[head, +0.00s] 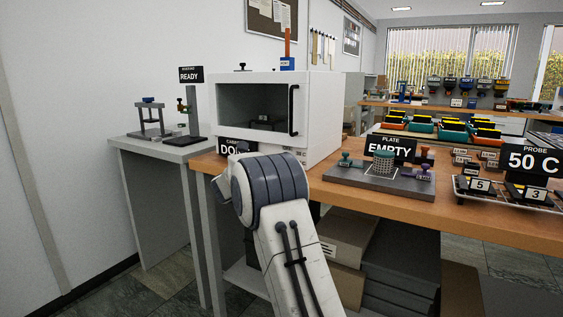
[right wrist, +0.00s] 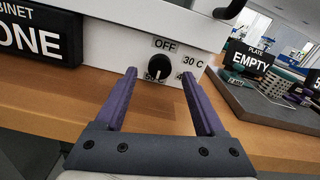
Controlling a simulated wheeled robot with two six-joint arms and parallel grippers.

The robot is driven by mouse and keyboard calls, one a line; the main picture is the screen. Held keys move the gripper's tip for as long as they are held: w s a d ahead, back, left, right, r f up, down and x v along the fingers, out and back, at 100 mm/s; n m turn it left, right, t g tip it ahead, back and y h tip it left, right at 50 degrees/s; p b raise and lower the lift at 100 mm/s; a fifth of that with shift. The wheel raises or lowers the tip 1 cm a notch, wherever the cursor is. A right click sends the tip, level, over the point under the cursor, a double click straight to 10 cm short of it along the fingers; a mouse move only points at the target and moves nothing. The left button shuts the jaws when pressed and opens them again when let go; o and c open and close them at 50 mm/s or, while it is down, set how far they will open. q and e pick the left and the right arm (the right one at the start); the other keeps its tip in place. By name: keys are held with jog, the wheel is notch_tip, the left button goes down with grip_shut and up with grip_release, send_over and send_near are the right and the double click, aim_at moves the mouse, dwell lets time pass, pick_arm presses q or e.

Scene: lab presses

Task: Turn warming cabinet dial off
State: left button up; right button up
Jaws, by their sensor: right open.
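The warming cabinet (head: 322,115) is a white box with a dark window, standing on the wooden bench. Its black round dial (right wrist: 157,66) shows in the right wrist view, low on the white front. Labels around it read OFF (right wrist: 165,45) above and 30 C (right wrist: 193,61) to the right; lower labels are partly covered. A pale mark on the knob seems to face downward, towards a half-hidden label. My right gripper (right wrist: 157,76) is open, its purple fingers either side of the dial in the picture; contact cannot be told. In the head view my arm hides dial and gripper.
A black CABINET sign (right wrist: 40,35) stands left of the dial. A grey plate fixture (head: 375,180) with an EMPTY sign (head: 390,149) stands to the right. A side table (head: 165,147) with a READY sign is at the left. The bench edge (right wrist: 100,105) lies under the gripper.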

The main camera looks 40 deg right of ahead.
jog(key=shift+x, duration=1.75)
grip_shut()
